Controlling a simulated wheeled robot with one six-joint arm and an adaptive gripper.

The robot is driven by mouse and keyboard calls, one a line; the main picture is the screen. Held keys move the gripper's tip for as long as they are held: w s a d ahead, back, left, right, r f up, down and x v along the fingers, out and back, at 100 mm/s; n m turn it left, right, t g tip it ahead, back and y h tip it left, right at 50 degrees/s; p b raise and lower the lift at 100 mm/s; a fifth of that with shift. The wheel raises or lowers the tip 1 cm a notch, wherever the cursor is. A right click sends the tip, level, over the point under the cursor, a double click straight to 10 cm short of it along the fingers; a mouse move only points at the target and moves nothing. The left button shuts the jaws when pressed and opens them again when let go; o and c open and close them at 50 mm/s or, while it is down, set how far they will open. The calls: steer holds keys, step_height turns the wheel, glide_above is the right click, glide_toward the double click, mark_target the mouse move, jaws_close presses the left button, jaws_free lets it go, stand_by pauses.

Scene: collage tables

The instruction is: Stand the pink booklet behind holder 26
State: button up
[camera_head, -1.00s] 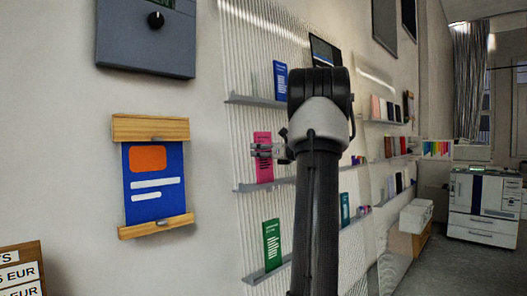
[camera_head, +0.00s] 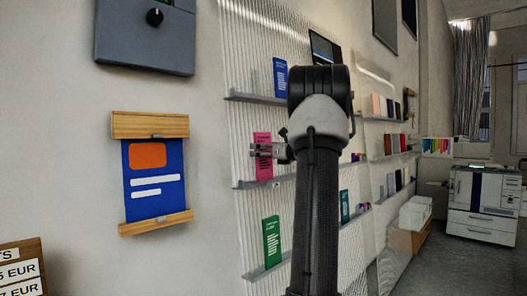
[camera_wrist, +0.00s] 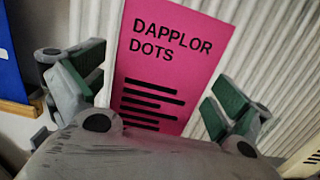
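The pink booklet (camera_head: 262,168) stands upright on the middle ledge of the ribbed wall panel. In the wrist view the pink booklet (camera_wrist: 175,60) shows its title "DAPPLOR DOTS" and fills the middle, tilted in the picture. My gripper (camera_head: 264,150) is in front of the booklet at mid-height. In the wrist view my gripper (camera_wrist: 156,98) is open, with one finger on each side of the booklet. I see no clear grip on it. The booklet's lower end is hidden behind my gripper's body there. No number 26 is readable on any holder.
A blue booklet (camera_head: 280,77) stands on the upper ledge (camera_head: 250,97) and a green booklet (camera_head: 271,242) on the lower ledge. A blue poster (camera_head: 154,180) in wooden rails hangs at left. More booklets stand on shelves (camera_head: 388,157) farther right. A printer (camera_head: 484,200) stands at the far right.

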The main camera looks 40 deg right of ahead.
steer(key=shift+s, duration=0.1)
steer(key=s, duration=1.1)
steer(key=shift+s+d, duration=0.35)
steer(key=shift+d, duration=0.1)
